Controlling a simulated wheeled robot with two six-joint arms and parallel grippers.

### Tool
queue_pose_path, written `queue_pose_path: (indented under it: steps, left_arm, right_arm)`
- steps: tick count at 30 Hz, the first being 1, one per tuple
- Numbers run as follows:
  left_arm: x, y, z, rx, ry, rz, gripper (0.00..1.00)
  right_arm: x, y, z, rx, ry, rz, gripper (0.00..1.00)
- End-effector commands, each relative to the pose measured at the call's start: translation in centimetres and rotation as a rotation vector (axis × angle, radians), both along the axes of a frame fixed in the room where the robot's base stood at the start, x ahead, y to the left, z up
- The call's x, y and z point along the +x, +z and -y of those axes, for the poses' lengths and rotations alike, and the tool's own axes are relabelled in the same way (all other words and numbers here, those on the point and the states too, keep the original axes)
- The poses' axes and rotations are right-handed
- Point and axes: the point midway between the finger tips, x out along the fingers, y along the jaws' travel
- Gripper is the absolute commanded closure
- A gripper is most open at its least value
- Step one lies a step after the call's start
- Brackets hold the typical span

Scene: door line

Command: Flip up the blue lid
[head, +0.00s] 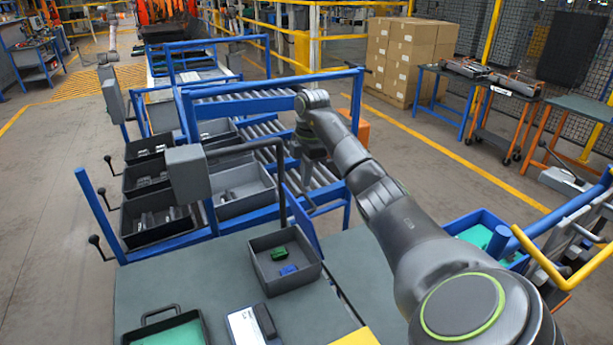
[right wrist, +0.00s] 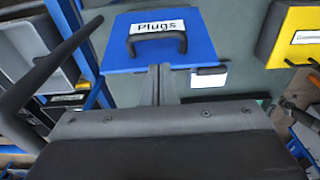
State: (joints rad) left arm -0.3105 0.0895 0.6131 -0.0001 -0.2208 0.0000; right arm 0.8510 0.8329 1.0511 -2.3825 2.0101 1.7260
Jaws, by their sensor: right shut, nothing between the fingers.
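The blue lid (right wrist: 190,28) carries a white label reading "Plugs" and a black bar handle (right wrist: 157,40) in the right wrist view. In the head view the same blue lid (head: 300,222) seems to be the steeply tilted panel at the far edge of the grey table, seen nearly edge-on. My right gripper (head: 310,192) hangs down at it from the far side. In the right wrist view its fingertips (right wrist: 160,70) are together and empty, overlapping the lid's lower edge just below the handle. I cannot tell whether they touch. My left gripper is not in view.
A black-handled tray (head: 148,318) and a white box (head: 240,325) lie nearer. A roller conveyor (head: 240,110) stands behind. A yellow panel (right wrist: 290,35) shows at right in the wrist view.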

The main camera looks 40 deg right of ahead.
Motion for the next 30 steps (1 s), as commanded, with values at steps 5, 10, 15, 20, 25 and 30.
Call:
queue_pose_path:
  steps: [5,10,15,20,25,30]
  left_arm:
    - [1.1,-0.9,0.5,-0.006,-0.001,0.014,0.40]
    - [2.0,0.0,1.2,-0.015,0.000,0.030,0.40]
    - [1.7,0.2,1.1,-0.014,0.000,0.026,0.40]
    - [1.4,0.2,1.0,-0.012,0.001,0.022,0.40]
    - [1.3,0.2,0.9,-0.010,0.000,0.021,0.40]
    - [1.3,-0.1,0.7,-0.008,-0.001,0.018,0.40]
  right_arm:
    - [0.0,-2.8,-0.2,0.001,-0.001,-0.005,1.00]
    - [0.1,-4.7,-0.4,0.002,0.000,-0.003,1.00]
    - [0.1,-5.8,-0.4,-0.001,0.000,-0.001,1.00]
    - [0.1,-6.0,-0.5,-0.001,0.000,0.000,1.00]
    - [0.1,-6.0,-0.5,0.000,0.000,0.000,1.00]
    - [0.0,-6.2,0.0,0.042,0.000,0.008,1.00]
